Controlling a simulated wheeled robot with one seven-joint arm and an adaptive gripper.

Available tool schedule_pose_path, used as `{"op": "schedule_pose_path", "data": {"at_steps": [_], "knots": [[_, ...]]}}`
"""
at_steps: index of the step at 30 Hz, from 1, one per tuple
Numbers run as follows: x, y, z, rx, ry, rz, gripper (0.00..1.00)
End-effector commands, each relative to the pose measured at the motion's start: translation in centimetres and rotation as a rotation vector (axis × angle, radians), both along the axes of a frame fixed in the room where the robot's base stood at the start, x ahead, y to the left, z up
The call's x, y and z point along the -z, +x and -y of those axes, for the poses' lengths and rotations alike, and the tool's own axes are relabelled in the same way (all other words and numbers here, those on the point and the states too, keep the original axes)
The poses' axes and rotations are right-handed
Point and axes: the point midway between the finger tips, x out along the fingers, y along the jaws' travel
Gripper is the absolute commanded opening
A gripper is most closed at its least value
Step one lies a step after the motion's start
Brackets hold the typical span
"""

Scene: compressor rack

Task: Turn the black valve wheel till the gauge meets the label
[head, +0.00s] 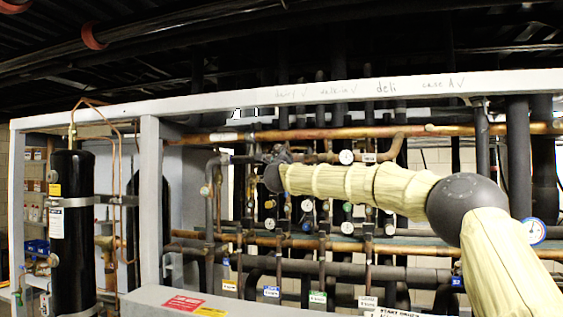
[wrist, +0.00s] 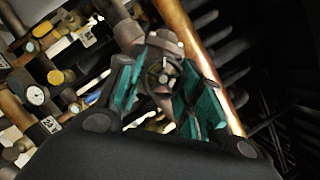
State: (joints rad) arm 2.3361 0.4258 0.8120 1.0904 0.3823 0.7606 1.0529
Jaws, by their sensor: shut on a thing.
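The black valve wheel (wrist: 164,74) sits in the middle of the wrist view, in front of a grey valve body on a pipe. My gripper (wrist: 160,88) has its teal-padded fingers on either side of the wheel and is shut on it. In the head view my gripper (head: 273,172) is at the pipes left of centre, and the wheel cannot be made out there. A white round gauge (head: 346,157) has a small label (head: 369,157) to its right. A white gauge (wrist: 36,95) and a label (wrist: 50,124) also show in the wrist view. The needle reading is too small to tell.
A copper pipe (wrist: 202,62) runs close behind the right finger. A grey post (head: 150,200) and a black tank (head: 72,225) stand at left. A blue-rimmed gauge (head: 532,231) is at right. Several pipes and valves crowd the rack below my arm.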

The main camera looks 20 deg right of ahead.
Motion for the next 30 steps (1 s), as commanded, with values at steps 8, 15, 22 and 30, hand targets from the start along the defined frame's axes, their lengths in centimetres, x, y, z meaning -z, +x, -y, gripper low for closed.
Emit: {"op": "schedule_pose_path", "data": {"at_steps": [8, 15, 22, 30], "knots": [[-1.01, -0.13, -0.39, -0.005, -0.218, -0.143, 0.12], [-0.93, -0.09, -0.42, -0.007, -0.373, -0.248, 0.12], [-0.68, -0.08, -0.49, -0.008, -0.469, -0.315, 0.12], [-0.25, -0.03, -0.54, -0.01, -0.523, -0.351, 0.12]]}}
